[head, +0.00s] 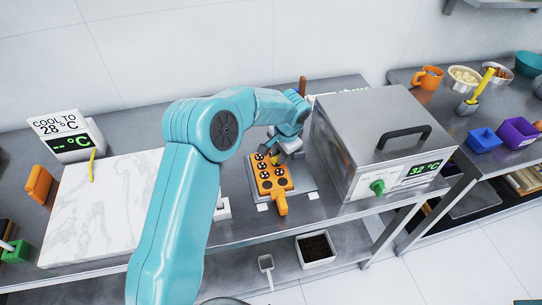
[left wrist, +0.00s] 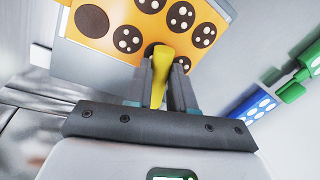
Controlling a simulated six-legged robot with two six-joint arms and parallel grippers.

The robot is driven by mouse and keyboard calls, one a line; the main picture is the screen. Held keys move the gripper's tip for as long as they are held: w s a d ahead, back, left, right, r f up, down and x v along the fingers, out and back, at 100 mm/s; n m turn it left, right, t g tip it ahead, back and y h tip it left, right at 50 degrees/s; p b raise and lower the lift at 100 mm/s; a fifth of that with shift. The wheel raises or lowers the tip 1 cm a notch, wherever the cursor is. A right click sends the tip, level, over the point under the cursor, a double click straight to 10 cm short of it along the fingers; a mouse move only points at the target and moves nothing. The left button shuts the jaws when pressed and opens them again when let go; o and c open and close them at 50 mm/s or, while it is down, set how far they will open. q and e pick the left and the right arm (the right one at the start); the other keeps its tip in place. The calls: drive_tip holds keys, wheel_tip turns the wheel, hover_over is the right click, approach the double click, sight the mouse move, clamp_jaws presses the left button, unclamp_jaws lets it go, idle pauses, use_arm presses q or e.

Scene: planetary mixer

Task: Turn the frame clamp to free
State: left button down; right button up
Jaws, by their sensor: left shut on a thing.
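The orange frame (head: 268,178) has round cavities with dark and white-spotted fills and a short handle toward the front. It sits on a grey metal plate (head: 304,187) on the bench. In the left wrist view the orange frame (left wrist: 120,28) fills the upper part. A yellow lever (left wrist: 160,72), which looks like the frame clamp, stands at its edge. My left gripper (head: 275,152) is at the frame's far end. In the wrist view its fingers (left wrist: 163,90) are shut on the yellow lever. The lever's base is partly hidden by the fingers.
A steel box (head: 372,130) with a green knob and a 32 °C display stands close on the right. A white marble slab (head: 110,215) lies left, with a temperature sign (head: 58,123) behind it. A second table on the right holds bowls, an orange mug (head: 428,78) and containers.

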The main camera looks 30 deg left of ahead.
sight(286, 167)
use_arm(q)
drive_tip(key=d+n+b, duration=0.1)
drive_tip(key=d+n, duration=0.1)
drive_tip(key=shift+s+f+n+b, duration=0.15)
drive_tip(key=shift+n+b, duration=0.25)
drive_tip(key=shift+d+n+g+b, duration=0.35)
drive_tip(key=shift+d+n, duration=0.3)
drive_tip(key=shift+n, duration=0.25)
drive_tip(key=shift+d+n+g, duration=0.25)
drive_tip(key=shift+d+n, duration=0.35)
drive_tip(key=shift+n, duration=0.3)
drive_tip(key=n, duration=0.1)
drive_tip(key=w+d+n, duration=0.1)
drive_tip(key=shift+d+r+n, duration=0.25)
drive_tip(key=shift+d+n, duration=0.05)
drive_tip(key=shift+w+d+n+g+p, duration=0.3)
drive_tip(key=shift+d+n+p, duration=0.2)
drive_tip(key=shift+n, duration=0.4)
drive_tip(key=shift+w+d+n+g+p, duration=0.2)
drive_tip(key=shift+w+d+n+p, duration=0.25)
drive_tip(key=shift+n, duration=0.45)
use_arm(e)
drive_tip(key=shift+a+f, duration=0.15)
drive_tip(key=shift+f, duration=0.5)
